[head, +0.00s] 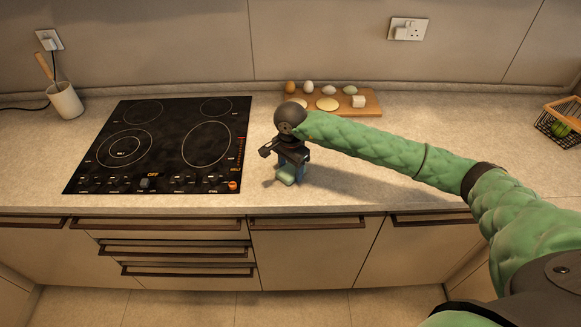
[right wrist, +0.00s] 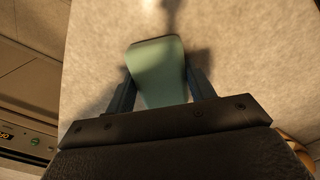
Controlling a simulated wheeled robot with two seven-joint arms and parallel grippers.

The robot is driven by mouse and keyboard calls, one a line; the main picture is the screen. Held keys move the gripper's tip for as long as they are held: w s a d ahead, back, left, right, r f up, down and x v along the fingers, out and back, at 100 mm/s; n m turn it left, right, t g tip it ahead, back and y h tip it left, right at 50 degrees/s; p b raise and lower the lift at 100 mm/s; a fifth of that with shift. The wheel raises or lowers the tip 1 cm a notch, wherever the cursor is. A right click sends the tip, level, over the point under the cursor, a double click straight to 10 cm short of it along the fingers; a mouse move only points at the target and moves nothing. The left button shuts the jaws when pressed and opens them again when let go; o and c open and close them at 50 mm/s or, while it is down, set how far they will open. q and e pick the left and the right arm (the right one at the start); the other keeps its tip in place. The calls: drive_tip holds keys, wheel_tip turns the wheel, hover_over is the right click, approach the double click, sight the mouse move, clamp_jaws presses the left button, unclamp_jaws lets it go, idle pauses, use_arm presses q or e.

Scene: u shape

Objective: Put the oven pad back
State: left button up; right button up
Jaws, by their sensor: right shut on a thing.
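The oven pad is a pale green flat piece (head: 286,175) at the front of the worktop, just right of the hob. In the right wrist view the oven pad (right wrist: 158,70) lies between the two fingers, its far end reaching past them. My right gripper (head: 291,170) points down at the worktop and is shut on the pad. It also shows in the right wrist view (right wrist: 160,92). Whether the pad touches the worktop I cannot tell. My left gripper is not in either view.
A black hob (head: 165,145) lies left of my right gripper. A wooden board (head: 370,103) with eggs and other food stands behind it. A utensil pot (head: 65,101) is at far left, a wire basket (head: 560,122) at far right. The worktop (head: 430,190) right of the gripper is clear.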

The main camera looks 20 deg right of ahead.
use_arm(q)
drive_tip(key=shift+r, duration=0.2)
use_arm(e)
drive_tip(key=shift+f, duration=0.15)
drive_tip(key=o, duration=0.8)
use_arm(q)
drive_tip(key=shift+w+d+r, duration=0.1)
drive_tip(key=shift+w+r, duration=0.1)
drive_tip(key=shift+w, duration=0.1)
use_arm(e)
drive_tip(key=shift+o, duration=0.8)
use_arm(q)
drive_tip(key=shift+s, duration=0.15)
